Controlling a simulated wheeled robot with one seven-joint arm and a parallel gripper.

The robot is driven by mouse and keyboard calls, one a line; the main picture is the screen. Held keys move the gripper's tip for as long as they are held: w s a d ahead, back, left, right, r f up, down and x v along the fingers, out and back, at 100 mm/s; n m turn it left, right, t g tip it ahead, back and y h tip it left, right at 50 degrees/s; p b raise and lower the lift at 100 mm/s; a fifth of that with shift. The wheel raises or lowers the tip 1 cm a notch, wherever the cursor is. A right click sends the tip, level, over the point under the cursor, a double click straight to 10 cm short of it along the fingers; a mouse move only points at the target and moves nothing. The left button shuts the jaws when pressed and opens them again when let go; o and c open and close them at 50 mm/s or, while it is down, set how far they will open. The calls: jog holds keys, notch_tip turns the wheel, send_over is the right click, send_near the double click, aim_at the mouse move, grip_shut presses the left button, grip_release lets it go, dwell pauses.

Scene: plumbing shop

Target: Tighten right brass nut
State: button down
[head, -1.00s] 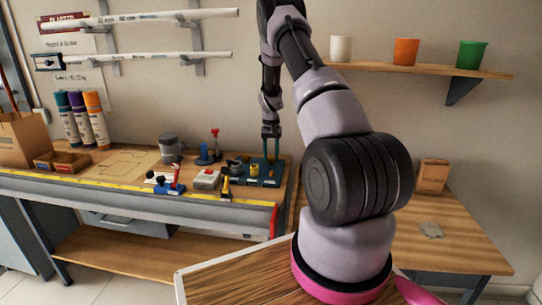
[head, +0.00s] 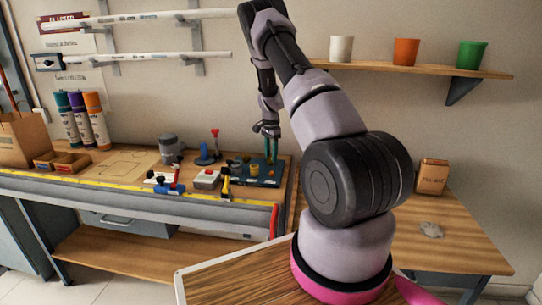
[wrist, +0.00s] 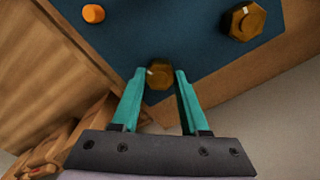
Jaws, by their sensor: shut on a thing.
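My gripper (wrist: 159,82) has teal fingers and is shut on a brass nut (wrist: 159,74) near the edge of a dark blue board (wrist: 195,45). The fingers sit on either side of the nut. A second, larger-looking brass nut (wrist: 245,20) is free at the upper right of the wrist view. In the head view my gripper (head: 271,150) is low over the right end of the blue board (head: 262,182). The gripped nut is too small and covered to make out there.
An orange peg (wrist: 93,13) stands on the board. On the bench, a red-handled tool (head: 175,178), a grey-white box (head: 207,179) and a yellow-black tool (head: 226,182) lie left of the board. A wall shelf (head: 420,70) with cups is to the right of my arm.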

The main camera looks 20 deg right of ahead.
aim_at(271, 157)
jog(key=shift+m, duration=1.9)
jog(key=shift+c, duration=2.1)
grip_release()
jog(key=shift+r, duration=0.15)
notch_tip(271, 157, up, 11)
jog(key=shift+f, duration=0.2)
